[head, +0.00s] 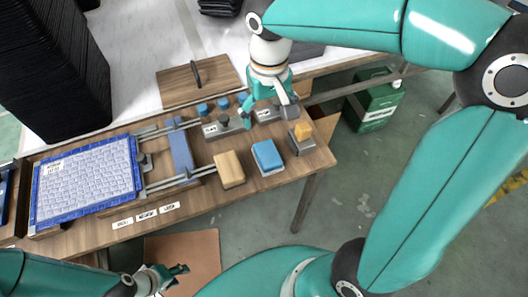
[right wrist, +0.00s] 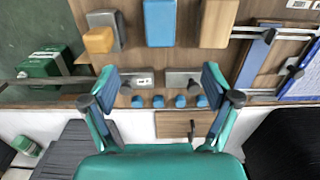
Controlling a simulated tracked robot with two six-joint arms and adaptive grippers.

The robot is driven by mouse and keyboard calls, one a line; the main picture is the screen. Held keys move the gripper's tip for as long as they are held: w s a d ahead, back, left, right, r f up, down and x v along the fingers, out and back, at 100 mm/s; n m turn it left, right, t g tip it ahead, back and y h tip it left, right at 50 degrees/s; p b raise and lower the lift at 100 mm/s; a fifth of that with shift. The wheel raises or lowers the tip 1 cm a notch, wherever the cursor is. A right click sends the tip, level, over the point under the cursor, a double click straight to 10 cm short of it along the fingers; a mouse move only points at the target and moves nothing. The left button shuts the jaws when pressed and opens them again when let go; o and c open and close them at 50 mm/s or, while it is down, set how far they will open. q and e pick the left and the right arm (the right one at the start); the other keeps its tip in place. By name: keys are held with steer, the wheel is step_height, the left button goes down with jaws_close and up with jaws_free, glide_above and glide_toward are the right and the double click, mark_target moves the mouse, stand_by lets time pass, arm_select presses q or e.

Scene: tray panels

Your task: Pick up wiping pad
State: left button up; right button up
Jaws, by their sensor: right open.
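Several block-like pads lie along the right part of the wooden bench: a tan block (head: 229,169), a blue block (head: 267,157) with a pale lower layer, and a small yellow block (head: 303,131) on a grey holder. I cannot tell for sure which is the wiping pad. My right gripper (head: 268,113) is over the grey blocks behind these pads. My left gripper (head: 178,270) is low in front of the bench.
A blue-framed panel (head: 139,181) with a white-blue surface lies on rails at left. Grey blocks with knobs (head: 222,128), small blue knobs and a wooden lid with a black handle (head: 196,74) are behind. A green box (head: 374,104) stands on the floor at right.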

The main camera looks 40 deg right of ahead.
glide_above(267, 152)
steer(key=f, duration=0.9)
steer(key=shift+s+d+f+b, duration=0.1)
steer(key=shift+s+d+b, duration=0.2)
steer(key=shift+b, duration=0.1)
steer(key=shift+w+a+f, duration=0.1)
steer(key=shift+a+f, duration=0.05)
steer(key=shift+f, duration=1.25)
steer(key=shift+w+a+f, duration=0.1)
steer(key=shift+a+f, duration=0.05)
steer(key=shift+f, duration=1.2)
steer(key=c, duration=1.3)
steer(key=shift+o, duration=0.2)
steer(key=shift+r, duration=0.15)
step_height(267, 152, up, 20)
steer(key=p, duration=0.2)
